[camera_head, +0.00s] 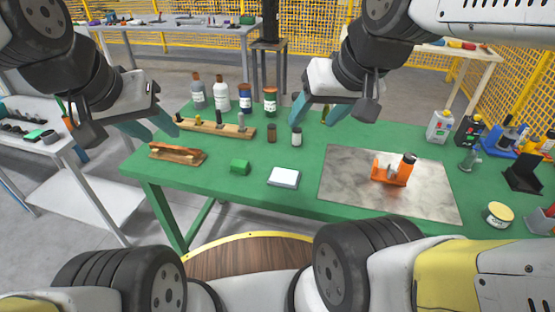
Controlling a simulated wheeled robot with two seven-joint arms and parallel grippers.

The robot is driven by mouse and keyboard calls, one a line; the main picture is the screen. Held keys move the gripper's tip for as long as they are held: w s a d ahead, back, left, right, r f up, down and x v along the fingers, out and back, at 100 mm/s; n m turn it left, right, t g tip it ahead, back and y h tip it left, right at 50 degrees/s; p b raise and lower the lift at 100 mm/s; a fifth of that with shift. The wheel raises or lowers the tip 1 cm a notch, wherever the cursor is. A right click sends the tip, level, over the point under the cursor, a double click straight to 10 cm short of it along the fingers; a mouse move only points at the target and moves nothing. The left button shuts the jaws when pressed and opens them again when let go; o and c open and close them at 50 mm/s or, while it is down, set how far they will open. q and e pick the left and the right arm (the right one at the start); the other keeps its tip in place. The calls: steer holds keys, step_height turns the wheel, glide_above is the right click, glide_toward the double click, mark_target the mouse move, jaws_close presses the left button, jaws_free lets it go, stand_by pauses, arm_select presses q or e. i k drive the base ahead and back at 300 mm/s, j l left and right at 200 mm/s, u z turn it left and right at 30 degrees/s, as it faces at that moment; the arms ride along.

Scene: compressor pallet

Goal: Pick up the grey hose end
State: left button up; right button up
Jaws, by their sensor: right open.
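I cannot make out a grey hose end anywhere in the head view. My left gripper (162,132) hangs over the left back edge of the green table, above and left of a wooden rack. Its teal fingers look parted with nothing between them. My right gripper (312,121) is open and empty over the back middle of the table, right of several bottles. Parts of the table's back edge are hidden behind my arms.
Other tables stand left and behind, before yellow fencing.

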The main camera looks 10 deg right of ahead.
mark_target(242, 127)
steer(key=i+j+z, duration=0.1)
steer(key=i+j, duration=0.5)
steer(key=j, duration=0.25)
steer(key=i+j+z, duration=0.15)
steer(key=i+j, duration=0.15)
steer(key=j, duration=0.15)
